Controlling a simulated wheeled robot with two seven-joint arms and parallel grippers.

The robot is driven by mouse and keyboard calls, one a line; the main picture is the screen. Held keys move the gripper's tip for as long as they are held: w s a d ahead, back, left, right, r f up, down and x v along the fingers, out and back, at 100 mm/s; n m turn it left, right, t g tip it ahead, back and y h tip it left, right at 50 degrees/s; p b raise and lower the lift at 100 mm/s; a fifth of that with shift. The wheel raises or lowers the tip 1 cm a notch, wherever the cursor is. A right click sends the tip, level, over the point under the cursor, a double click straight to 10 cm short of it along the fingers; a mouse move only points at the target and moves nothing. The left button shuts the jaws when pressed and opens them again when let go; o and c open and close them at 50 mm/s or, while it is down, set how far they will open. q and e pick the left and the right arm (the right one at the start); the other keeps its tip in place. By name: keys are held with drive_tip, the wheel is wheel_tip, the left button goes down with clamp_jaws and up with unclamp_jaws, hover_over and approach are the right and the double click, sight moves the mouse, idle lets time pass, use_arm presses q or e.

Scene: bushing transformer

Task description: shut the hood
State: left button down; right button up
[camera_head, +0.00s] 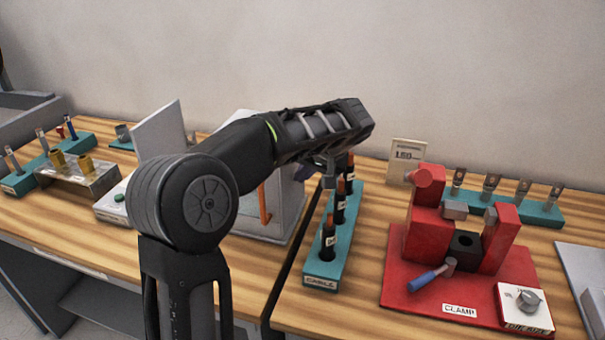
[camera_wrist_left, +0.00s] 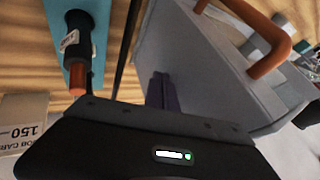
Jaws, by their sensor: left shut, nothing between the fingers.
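A grey box-shaped unit (camera_head: 288,212) with an orange handle (camera_head: 264,205) stands near the right edge of the left table; I take it for the hood's unit. My left arm hides much of it, so I cannot tell how far the hood is open. In the left wrist view the grey body (camera_wrist_left: 190,50) and its orange handle (camera_wrist_left: 272,58) show at upper right. My left gripper (camera_head: 328,181) is shut and empty, above and to the right of the unit. Its dark fingers (camera_wrist_left: 161,92) show in the wrist view, apart from the handle. My right gripper is out of view.
A teal cable rack (camera_head: 322,268) with several black cables stands close beside and under my left gripper. A red clamp station (camera_head: 425,240) is to the right. An upright pale panel (camera_head: 160,130) stands left of my arm. A "150" sign (camera_head: 406,160) stands behind.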

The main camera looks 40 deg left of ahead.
use_arm(q)
drive_tip(key=shift+a, duration=0.15)
drive_tip(key=s+a, duration=0.3)
drive_tip(key=a, duration=0.6)
drive_tip(key=s+a+b, duration=0.1)
drive_tip(key=s+a, duration=0.2)
drive_tip(key=a, duration=0.6)
drive_tip(key=shift+s, duration=0.3)
drive_tip(key=shift+a+r, duration=0.1)
drive_tip(key=shift+r, duration=0.05)
